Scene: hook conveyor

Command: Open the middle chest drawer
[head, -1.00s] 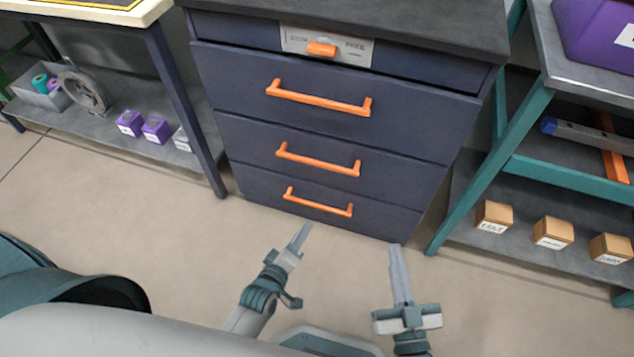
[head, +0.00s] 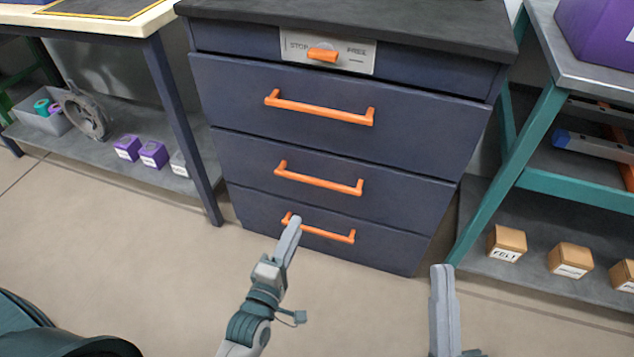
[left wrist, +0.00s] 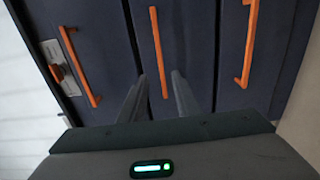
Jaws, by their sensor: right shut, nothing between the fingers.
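The dark blue chest has three orange-handled drawers, all closed flush. The middle drawer (head: 235,172) has an orange bar handle (head: 318,181). In the left wrist view, the middle handle (left wrist: 156,50) lines up between the two fingers. My left gripper (head: 293,222) overlaps the bottom handle (head: 330,235) in the head view; its jaws are open and empty in the left wrist view (left wrist: 159,78). It is in front of the chest, and its exact distance from the handle is unclear. My right gripper (head: 442,270) is shut and empty, to the right of the chest's lower corner.
A panel marked STOP and FREE with an orange knob (head: 323,55) sits above the top drawer handle (head: 320,108). A table (head: 165,15) stands left. A teal-legged shelf (head: 510,160) with tan boxes (head: 507,243) stands close right. The floor before the chest is clear.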

